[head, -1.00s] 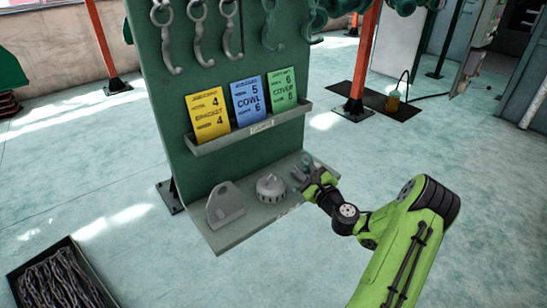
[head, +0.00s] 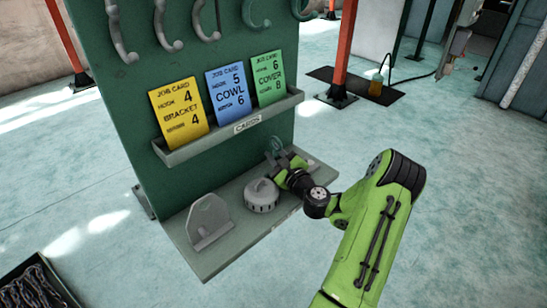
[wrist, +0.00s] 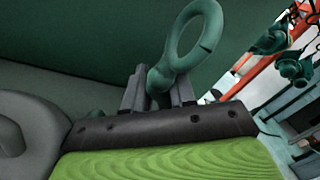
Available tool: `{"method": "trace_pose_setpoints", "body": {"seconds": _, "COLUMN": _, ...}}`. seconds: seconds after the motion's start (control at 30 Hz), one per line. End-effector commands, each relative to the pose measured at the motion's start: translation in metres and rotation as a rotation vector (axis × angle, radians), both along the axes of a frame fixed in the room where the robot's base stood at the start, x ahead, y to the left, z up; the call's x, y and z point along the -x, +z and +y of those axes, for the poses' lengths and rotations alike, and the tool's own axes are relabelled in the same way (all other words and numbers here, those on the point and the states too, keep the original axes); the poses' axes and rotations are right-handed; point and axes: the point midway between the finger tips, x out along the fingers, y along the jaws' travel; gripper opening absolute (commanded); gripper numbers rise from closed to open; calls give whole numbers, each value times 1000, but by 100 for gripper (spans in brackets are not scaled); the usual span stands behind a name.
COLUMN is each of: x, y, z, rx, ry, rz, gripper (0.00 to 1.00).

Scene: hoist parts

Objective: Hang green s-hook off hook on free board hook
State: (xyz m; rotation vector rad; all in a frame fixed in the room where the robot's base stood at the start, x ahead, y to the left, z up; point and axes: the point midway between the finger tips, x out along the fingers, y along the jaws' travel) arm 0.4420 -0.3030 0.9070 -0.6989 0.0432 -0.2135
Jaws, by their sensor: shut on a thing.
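My gripper (head: 283,168) is shut on a green s-hook (head: 274,146), just above the right part of the board's lower shelf. In the wrist view the s-hook (wrist: 196,36) stands up between the fingers (wrist: 158,92), its round eye at the top; its lower part is hidden. Grey hooks (head: 121,36) and green hooks (head: 256,18) hang in a row on the green board (head: 135,95), cut off by the top edge of the head view. Whether any board hook is free cannot be told.
A tray with yellow (head: 178,112), blue (head: 228,95) and green (head: 269,77) job cards juts from the board. A grey bracket (head: 209,219) and a round cowl (head: 261,195) stand on the shelf (head: 225,257). A chain bin (head: 60,288) is at lower left.

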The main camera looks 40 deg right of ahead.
Motion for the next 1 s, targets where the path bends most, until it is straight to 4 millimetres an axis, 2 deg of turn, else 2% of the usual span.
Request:
{"method": "trace_pose_setpoints", "body": {"seconds": 0.17, "x": 0, "y": -2, "z": 0, "rx": -1, "ry": 1, "rz": -1, "gripper": 0}}
{"method": "trace_pose_setpoints", "body": {"seconds": 0.2, "x": 0, "y": -2, "z": 0, "rx": 0, "ry": 1, "rz": 1, "gripper": 28}}
{"method": "trace_pose_setpoints", "body": {"seconds": 0.37, "x": 0, "y": -1, "z": 0, "rx": 0, "ry": 1, "rz": 1, "gripper": 51}}
{"method": "trace_pose_setpoints", "body": {"seconds": 0.67, "x": 0, "y": 3, "z": 0, "rx": 0, "ry": 1, "rz": 1, "gripper": 51}}
{"method": "trace_pose_setpoints", "body": {"seconds": 0.77, "x": 15, "y": -1, "z": 2, "rx": -5, "ry": -2, "rz": 4, "gripper": 51}}
{"method": "trace_pose_setpoints", "body": {"seconds": 1.0, "x": 79, "y": -3, "z": 15, "rx": -8, "ry": -4, "rz": 4, "gripper": 51}}
